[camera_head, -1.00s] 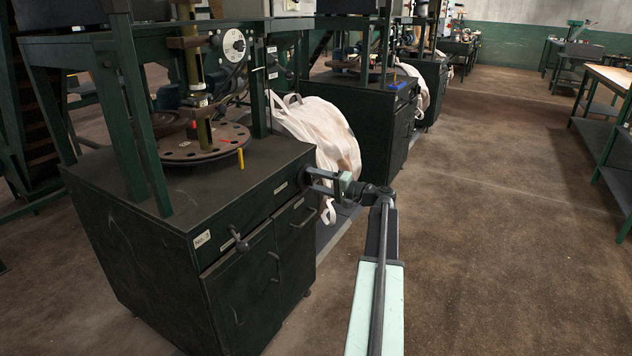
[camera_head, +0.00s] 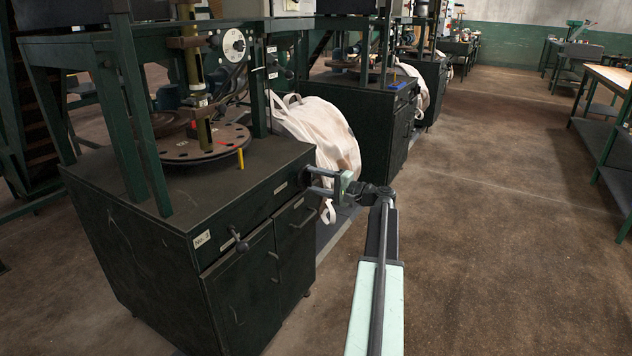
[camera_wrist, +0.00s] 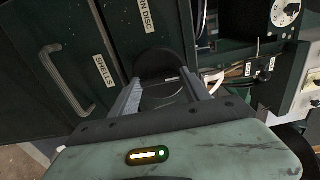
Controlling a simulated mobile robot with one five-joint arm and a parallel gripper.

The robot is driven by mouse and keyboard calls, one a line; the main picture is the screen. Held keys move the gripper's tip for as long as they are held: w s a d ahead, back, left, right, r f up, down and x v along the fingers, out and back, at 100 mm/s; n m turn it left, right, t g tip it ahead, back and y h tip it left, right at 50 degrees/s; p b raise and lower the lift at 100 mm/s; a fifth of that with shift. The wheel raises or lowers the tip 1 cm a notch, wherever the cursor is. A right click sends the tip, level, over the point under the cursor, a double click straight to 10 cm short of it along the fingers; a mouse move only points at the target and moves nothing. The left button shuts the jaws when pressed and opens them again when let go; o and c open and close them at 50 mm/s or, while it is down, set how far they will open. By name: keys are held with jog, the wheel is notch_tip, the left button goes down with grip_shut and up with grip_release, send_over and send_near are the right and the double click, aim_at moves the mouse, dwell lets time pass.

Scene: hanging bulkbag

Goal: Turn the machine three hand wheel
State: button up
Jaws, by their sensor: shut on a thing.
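The machine (camera_head: 245,185) stands at the left of the head view, a dark green cabinet with a frame and round disc on top. My gripper (camera_head: 310,181) reaches the upper right of its front. In the wrist view a dark, rounded part, seemingly the hand wheel (camera_wrist: 160,62), lies between the two fingers of my gripper (camera_wrist: 160,86). The gripper is shut on it. In the head view the wheel cannot be made out clearly behind the fingers.
A crank-like handle (camera_head: 238,241) projects from the cabinet front left of my gripper. More machines (camera_head: 370,112) stand beyond. A workbench (camera_head: 606,82) is at the right, with open floor (camera_head: 490,220) between.

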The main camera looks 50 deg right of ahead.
jog(key=o, duration=1.4)
jog(key=shift+s+d, duration=0.1)
jog(key=v, duration=0.7)
jog(key=shift+s+d, duration=0.1)
jog(key=shift+s, duration=0.3)
